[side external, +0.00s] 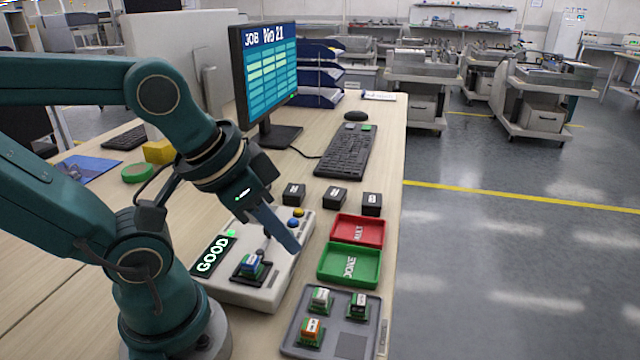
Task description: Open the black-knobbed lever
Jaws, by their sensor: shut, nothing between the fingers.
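A light grey test box (237,291) sits on the bench in front of my arm, with a lit display (213,255) reading GOOD. My gripper (290,246) is shut and empty, pointing down over the right part of the box, just right of the socket. I cannot tell whether its fingertips touch anything.
A yellow button (298,212) and a blue button (293,224) are on the box's far end. A red tray (340,231) and a green tray (335,276) stand to the right. A grey tray (291,344) with several modules is in front. Several black blocks (336,197) stand behind.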

